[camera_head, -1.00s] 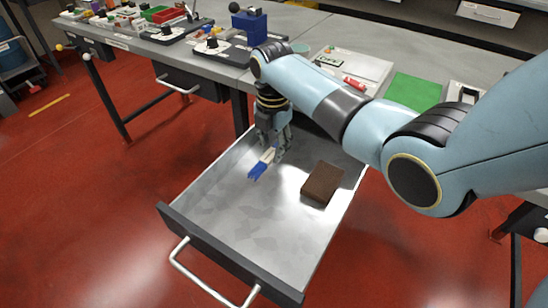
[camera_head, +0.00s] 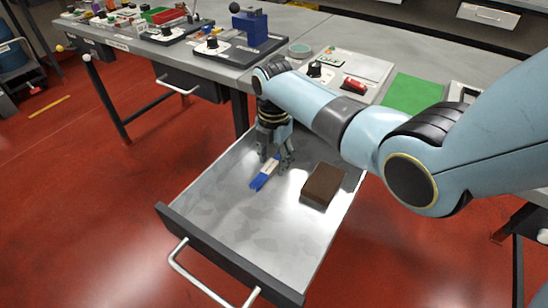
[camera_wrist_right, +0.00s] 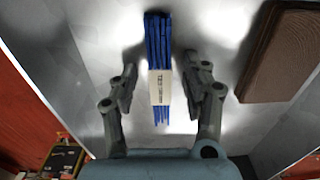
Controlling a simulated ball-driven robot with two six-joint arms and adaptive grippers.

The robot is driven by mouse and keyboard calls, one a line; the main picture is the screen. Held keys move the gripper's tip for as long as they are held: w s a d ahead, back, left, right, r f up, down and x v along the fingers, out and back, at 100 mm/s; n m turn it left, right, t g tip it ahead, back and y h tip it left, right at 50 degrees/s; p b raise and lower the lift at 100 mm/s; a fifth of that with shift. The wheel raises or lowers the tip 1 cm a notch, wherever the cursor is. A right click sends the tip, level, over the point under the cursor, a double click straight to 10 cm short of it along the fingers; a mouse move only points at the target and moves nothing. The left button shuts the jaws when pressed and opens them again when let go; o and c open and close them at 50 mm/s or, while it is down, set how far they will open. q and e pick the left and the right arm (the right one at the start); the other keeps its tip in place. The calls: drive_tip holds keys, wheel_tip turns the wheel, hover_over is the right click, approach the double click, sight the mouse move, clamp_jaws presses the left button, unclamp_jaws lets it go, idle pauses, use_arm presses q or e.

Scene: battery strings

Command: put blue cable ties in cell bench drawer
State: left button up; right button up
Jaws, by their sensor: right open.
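The blue cable ties (camera_head: 264,175) are a bundle with a pale paper band. They lie in the open cell bench drawer (camera_head: 215,225), toward its back. In the right wrist view the blue cable ties (camera_wrist_right: 158,45) lie between my right gripper's two fingers, with a gap on each side. My right gripper (camera_head: 275,160) points down into the drawer and is open; it also shows in the right wrist view (camera_wrist_right: 163,92). My left gripper is not in view.
A brown block (camera_head: 322,184) lies in the drawer, right of the ties; it also shows in the right wrist view (camera_wrist_right: 280,52). The workbench (camera_head: 345,38) above carries a blue device, a green mat (camera_head: 413,93) and other items. The drawer's front part is clear.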

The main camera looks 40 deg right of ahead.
sight(274, 161)
drive_tip(key=shift+r, duration=0.15)
drive_tip(key=shift+r, duration=0.35)
wheel_tip(274, 161, up, 11)
drive_tip(key=p, duration=0.2)
drive_tip(key=shift+r, duration=0.15)
